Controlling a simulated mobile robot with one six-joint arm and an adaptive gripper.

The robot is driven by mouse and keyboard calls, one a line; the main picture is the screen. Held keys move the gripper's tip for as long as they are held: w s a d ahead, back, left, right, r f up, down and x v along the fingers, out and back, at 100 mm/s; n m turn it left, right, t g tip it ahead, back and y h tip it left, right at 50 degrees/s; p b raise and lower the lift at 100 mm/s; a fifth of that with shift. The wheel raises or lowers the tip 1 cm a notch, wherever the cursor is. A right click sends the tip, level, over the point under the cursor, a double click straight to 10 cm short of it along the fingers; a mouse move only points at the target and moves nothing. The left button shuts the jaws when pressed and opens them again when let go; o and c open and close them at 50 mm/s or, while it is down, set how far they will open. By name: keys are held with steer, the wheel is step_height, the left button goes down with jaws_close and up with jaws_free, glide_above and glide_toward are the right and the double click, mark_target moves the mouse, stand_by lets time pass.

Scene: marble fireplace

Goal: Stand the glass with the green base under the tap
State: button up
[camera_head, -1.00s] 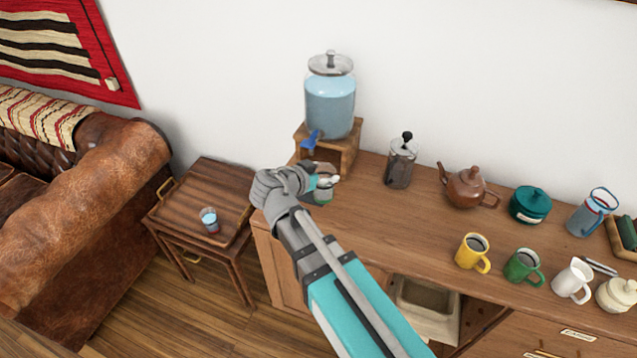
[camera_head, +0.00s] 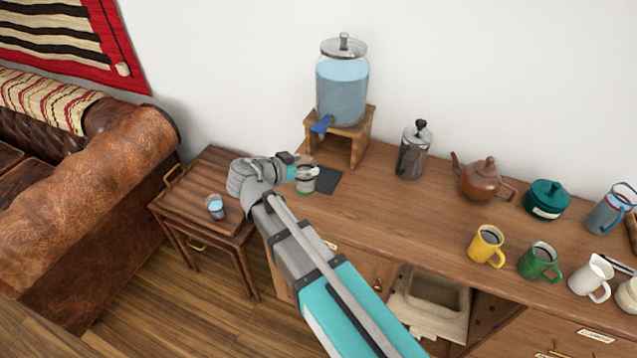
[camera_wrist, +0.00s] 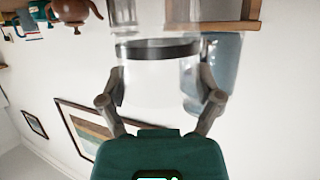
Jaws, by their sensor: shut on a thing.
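My gripper (camera_head: 302,172) is shut on a clear glass with a green base (camera_head: 305,185), near the left end of the sideboard. In the wrist view the glass (camera_wrist: 158,80) sits between both fingers, with a dark band at its base; that picture is upside down. I cannot tell whether the base touches the sideboard. The drink dispenser (camera_head: 342,92) stands on a wooden stand (camera_head: 358,147) behind the glass. Its blue tap (camera_head: 321,124) points forward, above and slightly right of the glass. A dark square mat (camera_head: 326,181) lies right of the glass, in front of the stand.
A French press (camera_head: 413,152), brown teapot (camera_head: 484,179) and green pot (camera_head: 546,198) stand to the right. Yellow (camera_head: 486,245) and green (camera_head: 538,262) mugs are nearer the front.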

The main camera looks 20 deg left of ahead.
steer(key=s+a+f+b, duration=0.2)
steer(key=a+f+b, duration=0.1)
steer(key=a, duration=0.5)
steer(key=shift+s+a+f, duration=0.25)
steer(key=shift+s+f, duration=0.05)
steer(key=shift+f, duration=0.5)
steer(key=shift+w, duration=0.1)
steer(key=w+d, duration=0.3)
steer(key=w, duration=0.4)
steer(key=w+d, duration=0.4)
steer(key=w, duration=0.3)
steer(key=shift+w+d, duration=0.25)
steer(key=shift+d, duration=0.05)
steer(key=shift+w+d+f+b, duration=0.1)
steer(key=shift+w+f+b, duration=0.1)
steer(key=shift+f+b, duration=0.45)
steer(key=shift+w+d+f+b, duration=0.15)
steer(key=shift+w+f+b, duration=0.1)
steer(key=shift+f+b, duration=0.4)
steer(key=shift+w+d+f+b, duration=0.1)
steer(key=shift+w+f+b, duration=0.1)
steer(key=shift+f+b, duration=0.45)
